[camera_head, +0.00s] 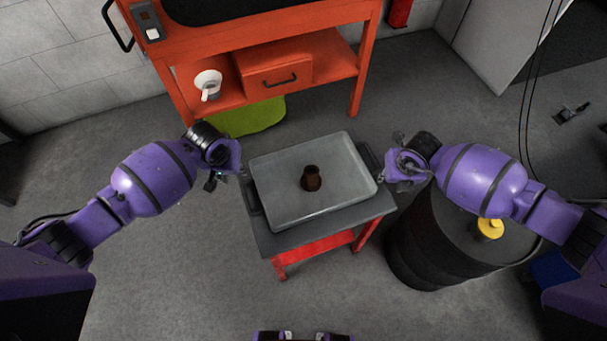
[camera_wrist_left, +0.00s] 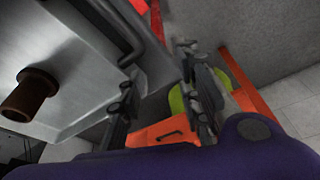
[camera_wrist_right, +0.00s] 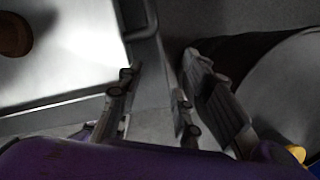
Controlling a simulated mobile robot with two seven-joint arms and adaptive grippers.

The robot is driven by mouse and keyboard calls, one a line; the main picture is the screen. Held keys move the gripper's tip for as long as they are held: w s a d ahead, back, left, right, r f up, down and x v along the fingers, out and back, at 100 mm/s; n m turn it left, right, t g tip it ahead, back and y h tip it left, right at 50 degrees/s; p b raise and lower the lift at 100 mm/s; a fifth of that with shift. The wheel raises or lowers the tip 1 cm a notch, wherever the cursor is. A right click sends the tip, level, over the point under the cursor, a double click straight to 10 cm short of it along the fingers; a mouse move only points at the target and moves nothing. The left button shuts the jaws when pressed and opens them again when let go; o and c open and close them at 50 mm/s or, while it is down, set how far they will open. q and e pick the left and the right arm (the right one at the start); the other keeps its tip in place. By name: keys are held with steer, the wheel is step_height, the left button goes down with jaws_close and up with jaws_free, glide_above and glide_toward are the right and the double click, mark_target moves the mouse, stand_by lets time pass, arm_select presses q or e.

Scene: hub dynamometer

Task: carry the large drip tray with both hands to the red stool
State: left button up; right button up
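The large drip tray (camera_head: 285,205) is a shallow grey metal tray that appears to rest level on the dark top of the red stool (camera_head: 318,247). A brown cup-like piece (camera_head: 311,178) stands inside it. Dark handles show at its left and right ends. My left gripper (camera_head: 238,173) is beside the left end; in the left wrist view its fingers (camera_wrist_left: 165,103) are apart, with the handle (camera_wrist_left: 118,35) near them. My right gripper (camera_head: 384,172) is beside the right end; its fingers (camera_wrist_right: 155,105) are apart, with the handle (camera_wrist_right: 142,20) just ahead. Neither visibly grips a handle.
A black drum (camera_head: 430,245) with a yellow cap (camera_head: 490,228) stands close to the stool's right, under my right arm. An orange bench (camera_head: 335,65) with a white jug (camera_head: 207,83) and a green container (camera_head: 245,117) is behind. The floor in front is clear.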

steer(key=shift+r, duration=0.15)
arm_select(q)
steer(key=v, duration=1.1)
steer(key=shift+r, duration=0.3)
arm_select(e)
steer(key=v, duration=1.1)
steer(key=shift+s+r, duration=0.2)
steer(key=shift+r, duration=0.15)
steer(key=shift+w, duration=0.1)
